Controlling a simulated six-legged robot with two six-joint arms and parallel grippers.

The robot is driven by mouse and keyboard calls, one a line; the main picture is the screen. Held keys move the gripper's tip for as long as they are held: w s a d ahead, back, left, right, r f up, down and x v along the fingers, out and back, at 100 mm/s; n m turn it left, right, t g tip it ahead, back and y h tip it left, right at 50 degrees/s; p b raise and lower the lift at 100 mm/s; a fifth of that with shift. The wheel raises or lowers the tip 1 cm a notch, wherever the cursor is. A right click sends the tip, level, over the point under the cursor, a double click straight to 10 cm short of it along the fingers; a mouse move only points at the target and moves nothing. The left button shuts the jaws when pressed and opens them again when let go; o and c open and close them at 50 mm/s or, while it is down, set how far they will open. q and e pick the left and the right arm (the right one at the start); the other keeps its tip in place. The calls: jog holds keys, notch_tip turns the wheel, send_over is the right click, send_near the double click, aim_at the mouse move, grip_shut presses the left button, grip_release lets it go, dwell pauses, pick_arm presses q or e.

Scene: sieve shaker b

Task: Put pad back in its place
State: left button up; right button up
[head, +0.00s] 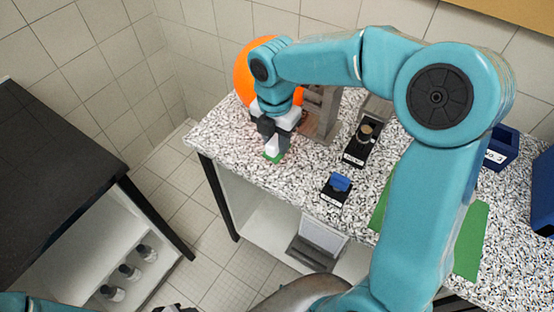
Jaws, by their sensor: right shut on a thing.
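My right gripper (271,143) points down at the left part of the speckled worktop, in front of the orange ball-like thing. It is shut on a small white piece, which I take to be the pad (273,148). A small green patch (273,157) shows directly below it; I cannot tell whether it is part of the pad or lies on the worktop, nor whether the pad touches the top. My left arm shows at the bottom left edge. The tip of what looks like my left gripper (175,309) is cut off by the bottom edge.
The speckled worktop (225,140) holds a labelled black holder with a blue block (340,182), a black device (361,145), a grey stand (322,105), an orange round thing (250,72), green mats (470,240) and blue bins (500,148). A black-topped cabinet (50,170) stands left.

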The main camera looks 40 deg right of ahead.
aim_at(277, 139)
notch_tip(277, 139, down, 7)
jog(key=shift+d+f, duration=0.1)
jog(key=shift+f, duration=0.1)
dwell(0.3)
jog(key=shift+s+f, duration=0.1)
jog(key=shift+f, duration=0.05)
jog(key=o, duration=0.9)
jog(key=shift+o, duration=0.2)
notch_tip(277, 139, up, 12)
jog(key=shift+r, duration=0.25)
